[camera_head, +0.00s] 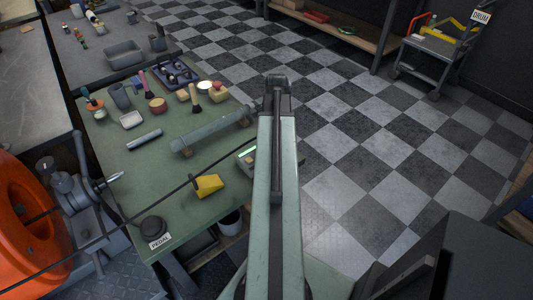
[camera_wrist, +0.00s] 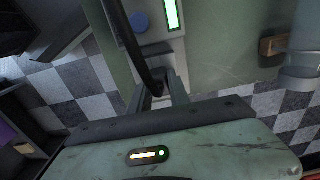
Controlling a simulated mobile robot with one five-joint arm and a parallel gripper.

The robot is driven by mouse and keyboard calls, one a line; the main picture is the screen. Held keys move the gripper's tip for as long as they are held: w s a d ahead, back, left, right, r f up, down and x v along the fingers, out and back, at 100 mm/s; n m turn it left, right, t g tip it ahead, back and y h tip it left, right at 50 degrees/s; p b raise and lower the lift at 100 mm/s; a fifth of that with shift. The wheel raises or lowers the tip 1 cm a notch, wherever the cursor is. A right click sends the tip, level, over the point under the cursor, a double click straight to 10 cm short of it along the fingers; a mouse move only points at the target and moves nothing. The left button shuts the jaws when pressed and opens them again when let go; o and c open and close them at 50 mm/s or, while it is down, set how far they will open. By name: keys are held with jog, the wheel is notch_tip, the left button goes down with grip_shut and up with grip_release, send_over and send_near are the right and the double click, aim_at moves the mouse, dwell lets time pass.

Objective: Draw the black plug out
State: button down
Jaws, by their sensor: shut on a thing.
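My gripper (camera_wrist: 165,97) shows in the wrist view, with its fingers shut on the black plug (camera_wrist: 157,82) at the end of a black cable (camera_wrist: 124,30). The plug is at the near end of a pale grey box (camera_wrist: 160,52) with a lit green display and a blue round button. I cannot tell whether the plug is seated in the box or free of it. In the head view the box (camera_head: 245,156) is partly hidden by my arm at the right edge of the green table (camera_head: 140,172). The gripper and plug are hidden there.
A long grey-green tube (camera_head: 212,128) lies on the table, with a yellow block (camera_head: 208,185) and a dark round pedal (camera_head: 153,226) nearer. An orange drum (camera_head: 30,225) stands at left. The checkered floor at right is open, with a cart (camera_head: 440,50) at the back.

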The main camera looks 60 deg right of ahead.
jog(key=shift+r, duration=0.2)
dwell(0.6)
jog(key=shift+r+p, duration=2.35)
jog(key=shift+p, duration=0.2)
